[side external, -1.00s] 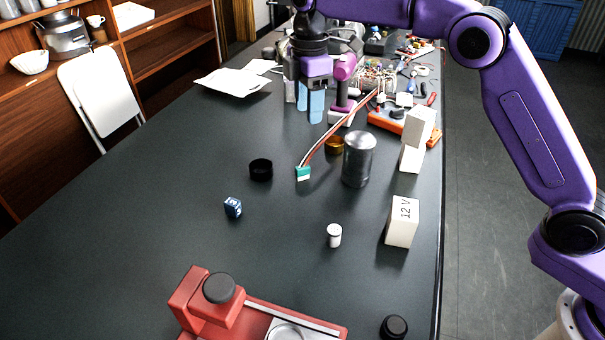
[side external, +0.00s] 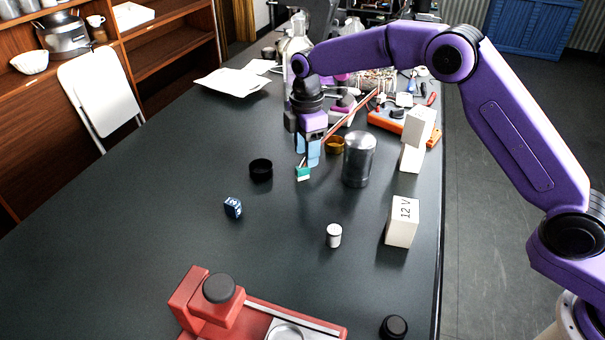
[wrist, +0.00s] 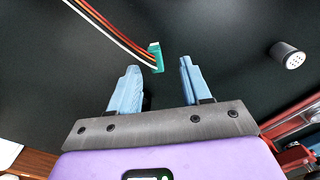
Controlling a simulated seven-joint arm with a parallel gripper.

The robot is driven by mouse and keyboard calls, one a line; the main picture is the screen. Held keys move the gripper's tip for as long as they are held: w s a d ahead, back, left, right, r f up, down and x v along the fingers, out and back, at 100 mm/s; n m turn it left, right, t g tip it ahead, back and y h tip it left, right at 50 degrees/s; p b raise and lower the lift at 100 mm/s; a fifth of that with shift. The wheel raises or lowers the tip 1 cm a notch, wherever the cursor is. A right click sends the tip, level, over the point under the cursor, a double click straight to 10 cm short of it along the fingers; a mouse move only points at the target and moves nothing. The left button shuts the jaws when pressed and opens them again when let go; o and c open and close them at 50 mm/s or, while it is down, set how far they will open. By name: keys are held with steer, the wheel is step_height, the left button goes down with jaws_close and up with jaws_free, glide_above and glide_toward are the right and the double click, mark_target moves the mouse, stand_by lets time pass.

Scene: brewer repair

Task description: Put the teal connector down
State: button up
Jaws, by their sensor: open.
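The teal connector (side external: 303,174) lies on the dark tabletop near its middle, with a bundle of orange, dark and white wires running from it toward the back. In the wrist view the connector (wrist: 156,57) sits between and slightly beyond my two blue fingertips, with a gap on each side. My gripper (side external: 307,162) points down just behind the connector, low over the table. In the wrist view my gripper (wrist: 160,68) is open, with nothing held between its fingers. Whether the fingertips touch the table cannot be told.
A metal cylinder (side external: 359,160), an amber ring (side external: 334,145) and a black cup (side external: 261,169) stand close around the gripper. A blue die (side external: 233,208), a white cap (side external: 334,236) and a 12 V box (side external: 402,222) are nearer the front. A red device (side external: 207,305) is at the front edge.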

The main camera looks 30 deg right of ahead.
mark_target(303, 173)
steer(key=shift+w+f, duration=0.2)
steer(key=shift+f, duration=1.25)
steer(key=shift+w+f, duration=0.15)
steer(key=shift+f, duration=1.25)
steer(key=shift+c, duration=0.3)
jaws_close()
